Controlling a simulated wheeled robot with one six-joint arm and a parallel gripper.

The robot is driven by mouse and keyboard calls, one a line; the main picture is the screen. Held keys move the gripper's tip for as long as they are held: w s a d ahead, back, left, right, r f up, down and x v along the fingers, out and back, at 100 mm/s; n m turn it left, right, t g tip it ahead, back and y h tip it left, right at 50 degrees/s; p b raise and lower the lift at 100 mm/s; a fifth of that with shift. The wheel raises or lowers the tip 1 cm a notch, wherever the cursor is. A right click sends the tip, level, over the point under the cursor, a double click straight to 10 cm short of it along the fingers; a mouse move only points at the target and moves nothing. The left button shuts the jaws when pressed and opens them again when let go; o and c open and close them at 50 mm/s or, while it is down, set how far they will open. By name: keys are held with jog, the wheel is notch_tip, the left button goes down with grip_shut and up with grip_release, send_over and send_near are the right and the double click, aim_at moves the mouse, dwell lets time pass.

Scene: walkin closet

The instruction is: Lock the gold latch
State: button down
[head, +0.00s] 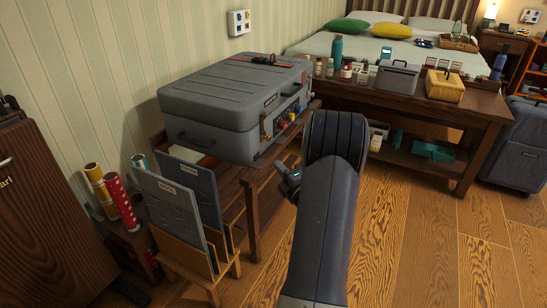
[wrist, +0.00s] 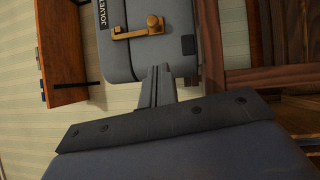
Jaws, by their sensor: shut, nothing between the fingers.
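The gold latch (wrist: 140,28) is on the front side of a grey hard suitcase (head: 235,105). In the wrist view it shows as a long bar with a round-ended block at its right end, on the suitcase face (wrist: 178,62). In the head view the latch (head: 266,127) is small, beside several coloured parts. My gripper (wrist: 156,70) is shut and empty, its fingertips pointing at the suitcase just below the latch in the wrist view. I cannot tell whether they touch the suitcase. In the head view my gripper (head: 289,184) is partly hidden by my arm.
The suitcase rests on a wooden bench (head: 252,190). Two grey panels (head: 182,210) stand in a wooden rack at the front left. A low wooden table (head: 480,112) with bottles, a grey case (head: 397,78) and a yellow basket (head: 444,86) is behind right.

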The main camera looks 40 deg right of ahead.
jog(key=shift+v, duration=1.2)
jog(key=shift+w, duration=0.1)
